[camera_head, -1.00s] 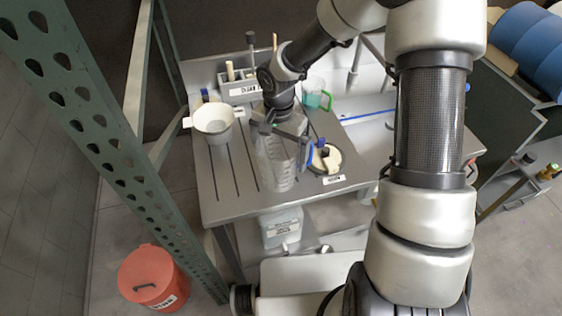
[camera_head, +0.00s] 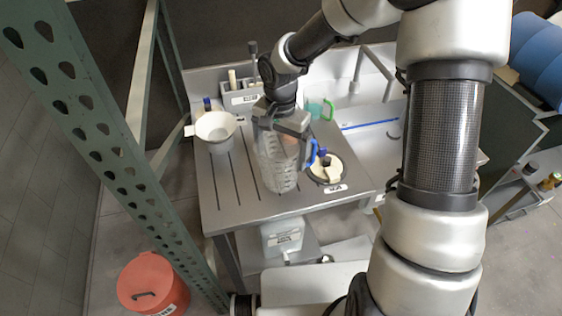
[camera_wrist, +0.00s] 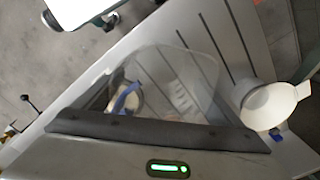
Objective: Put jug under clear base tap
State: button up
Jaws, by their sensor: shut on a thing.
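The jug (camera_head: 278,168) is clear, with measuring marks and a blue handle on its right side. It is upright over the slotted grey worktop; I cannot tell whether its base touches. My gripper (camera_head: 290,122) is at the jug's upper part and shut on it; the fingertips are partly hidden. In the wrist view the see-through jug (camera_wrist: 195,75) shows beyond the dark gripper bar. A pale container (camera_head: 282,238) with a small tap (camera_head: 287,257) and a label stands below the worktop; I cannot read whether it says clear base.
A green-handled jug (camera_head: 318,108) and a grey holder (camera_head: 240,97) are behind. A green upright post (camera_head: 110,165) and red bin (camera_head: 153,285) are at left.

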notch_tip(320, 180, up, 6)
jog(key=f, duration=0.1)
jog(key=s+d+f+n, duration=0.1)
jog(key=d+f+n, duration=0.1)
jog(key=d, duration=0.3)
jog(key=s+d+f+n, duration=0.1)
jog(key=d+n, duration=0.3)
jog(key=d, duration=0.1)
jog(key=shift+s+f+n, duration=0.3)
jog(key=shift+f, duration=0.1)
